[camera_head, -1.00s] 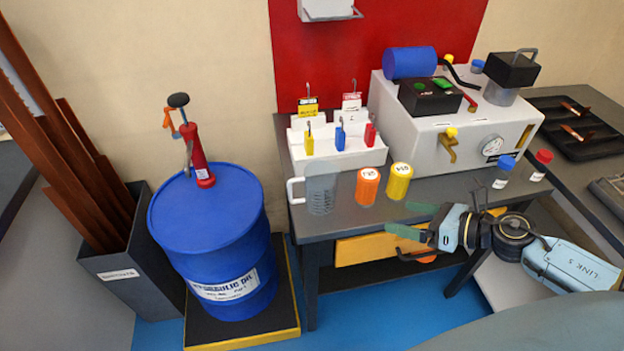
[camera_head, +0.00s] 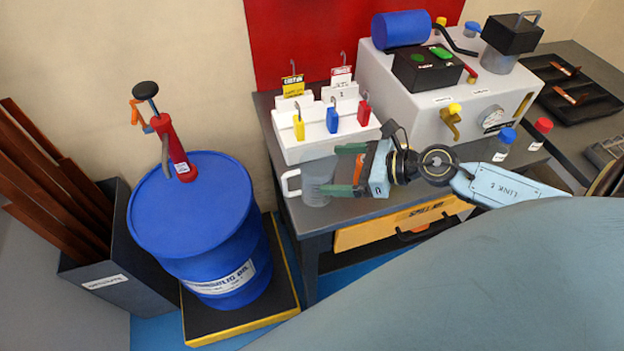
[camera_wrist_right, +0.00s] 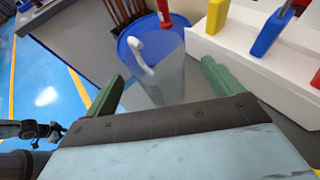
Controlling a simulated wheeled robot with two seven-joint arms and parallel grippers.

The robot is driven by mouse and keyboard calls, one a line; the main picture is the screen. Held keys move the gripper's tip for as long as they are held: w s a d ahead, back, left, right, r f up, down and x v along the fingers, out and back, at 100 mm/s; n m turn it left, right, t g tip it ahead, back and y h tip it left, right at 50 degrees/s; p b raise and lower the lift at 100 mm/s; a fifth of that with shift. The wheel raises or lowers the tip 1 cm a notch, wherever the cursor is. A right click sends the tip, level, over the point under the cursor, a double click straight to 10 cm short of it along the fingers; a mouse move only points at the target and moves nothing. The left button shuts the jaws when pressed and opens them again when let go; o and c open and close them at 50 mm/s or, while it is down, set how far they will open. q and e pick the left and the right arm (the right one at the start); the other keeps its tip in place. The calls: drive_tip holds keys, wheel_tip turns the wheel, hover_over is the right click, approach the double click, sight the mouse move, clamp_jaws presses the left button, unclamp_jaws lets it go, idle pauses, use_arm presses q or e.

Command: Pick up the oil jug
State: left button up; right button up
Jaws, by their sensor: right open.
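The oil jug (camera_head: 316,188) is a clear grey jug with a white handle on its left side. It stands upright at the left front corner of the dark table. My right gripper (camera_head: 334,170) is open just to the right of it, with its green fingers pointing left at the jug. The fingertips reach the jug's side in the head view; I cannot tell if they touch. In the right wrist view the jug (camera_wrist_right: 166,84) shows between the two open fingers, a little ahead, its handle on the far side. My left gripper is not in view.
A white lockout tray (camera_head: 300,152) with padlocks stands just behind the jug. A blue oil drum (camera_head: 190,225) with a red pump (camera_head: 172,145) stands left of the table. A grey machine (camera_head: 440,95) and capped bottles (camera_head: 502,146) stand to the right.

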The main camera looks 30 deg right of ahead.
sight(313, 168)
drive_tip(key=shift+w+a+f, duration=0.15)
drive_tip(key=shift+w+a, duration=0.3)
drive_tip(key=shift+w, duration=0.1)
drive_tip(key=x, duration=0.2)
drive_tip(key=p+x, duration=0.1)
drive_tip(key=x, duration=0.1)
drive_tip(key=shift+a+r, duration=0.2)
drive_tip(key=shift+r, duration=0.1)
drive_tip(key=shift+w+a+f, duration=0.2)
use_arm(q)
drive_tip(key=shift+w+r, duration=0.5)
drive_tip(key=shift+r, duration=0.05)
use_arm(e)
drive_tip(key=c, duration=1.1)
